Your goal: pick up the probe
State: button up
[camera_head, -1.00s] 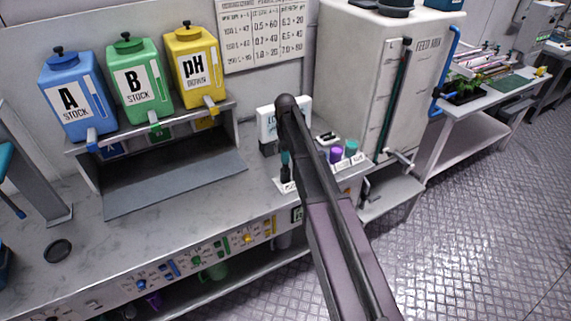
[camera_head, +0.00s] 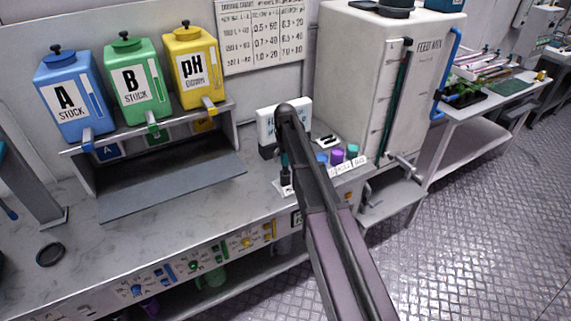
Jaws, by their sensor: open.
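A slim dark upright piece with a teal upper part (camera_head: 284,160), likely the probe, stands on a small white base (camera_head: 283,189) on the bench, just left of my arm. It is small and partly covered, so I cannot be sure what it is. Behind it is a white meter-like box (camera_head: 268,124) with lettering, partly hidden by my arm. My dark arm reaches from the bottom of the view up over the bench. My gripper cannot be made out; the arm's rounded dark end hides whatever lies beyond it.
Blue, purple and teal capped cups (camera_head: 337,156) stand right of my arm. A large white feed tank (camera_head: 350,70) stands at right. The bench (camera_head: 120,235) front-left is mostly clear, apart from a black ring.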

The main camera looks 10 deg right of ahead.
grip_shut()
jog(key=shift+r, duration=0.1)
dwell(0.4)
notch_tip(320, 180, up, 10)
jog(key=p, duration=1)
jog(key=shift+s+f, duration=0.1)
jog(key=shift+f, duration=0.15)
dwell(0.5)
